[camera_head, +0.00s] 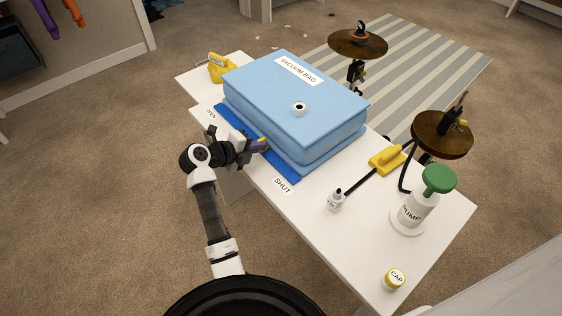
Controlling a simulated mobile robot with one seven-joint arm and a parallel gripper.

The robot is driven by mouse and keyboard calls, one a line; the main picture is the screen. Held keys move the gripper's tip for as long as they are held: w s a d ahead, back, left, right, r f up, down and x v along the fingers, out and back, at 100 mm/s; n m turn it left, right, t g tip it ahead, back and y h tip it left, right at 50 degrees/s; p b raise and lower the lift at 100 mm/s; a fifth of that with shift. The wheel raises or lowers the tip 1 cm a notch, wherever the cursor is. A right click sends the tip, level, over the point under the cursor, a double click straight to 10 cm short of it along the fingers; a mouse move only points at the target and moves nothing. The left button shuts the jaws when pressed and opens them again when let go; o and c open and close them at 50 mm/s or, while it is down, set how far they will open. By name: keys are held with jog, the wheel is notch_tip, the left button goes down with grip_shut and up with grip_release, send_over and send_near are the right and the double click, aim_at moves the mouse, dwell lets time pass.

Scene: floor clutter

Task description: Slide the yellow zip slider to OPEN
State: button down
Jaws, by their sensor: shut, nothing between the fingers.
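A blue zip strip (284,172) runs along the near edge of a light blue vacuum bag (292,90) on the white table. The label OPEN (210,113) is at its far left end, and the label SHUT (282,185) is at its near right end. My gripper (260,146) is shut and empty at the strip, between the two labels. A small yellow patch, apparently the zip slider (263,140), shows at the fingertips. My gripper hides part of it, and I cannot tell whether they touch.
A yellow clip-like object (221,68) stands beyond the bag. A yellow piece (387,160) with a hose, a small white fitting (335,201), a green-topped pump (415,208) and a cap (394,279) are on the right. Two brown round stands (358,43) are behind.

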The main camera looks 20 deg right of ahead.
jog(key=shift+w+a, duration=0.2)
jog(key=shift+w, duration=0.3)
jog(key=shift+w+a, duration=0.15)
jog(key=shift+w, duration=0.35)
jog(key=shift+w+a+b, duration=0.25)
jog(key=shift+w+a, duration=0.15)
jog(key=shift+w, duration=0.7)
jog(key=shift+w+a+b, duration=0.3)
jog(key=shift+w+a, duration=0.1)
jog(key=shift+w, duration=0.7)
jog(key=shift+w+a+b, duration=0.25)
jog(key=shift+w+a, duration=0.15)
jog(key=shift+w, duration=0.8)
jog(key=shift+w+a+b, duration=0.2)
jog(key=shift+w+b, duration=0.1)
jog(key=shift+w, duration=0.15)
jog(key=shift+w+a+b, duration=0.2)
jog(key=shift+w+b, duration=0.05)
jog(key=shift+w, duration=0.2)
jog(key=shift+w+a+b, duration=0.25)
jog(key=shift+w+b, duration=0.2)
jog(key=shift+w, duration=0.3)
jog(key=shift+w+a+b, duration=0.3)
jog(key=shift+w+b, duration=0.15)
jog(key=shift+w, duration=0.3)
jog(key=shift+w+a+b, duration=0.25)
jog(key=shift+w+b, duration=0.2)
jog(key=shift+w, duration=0.3)
jog(key=shift+w, duration=0.1)
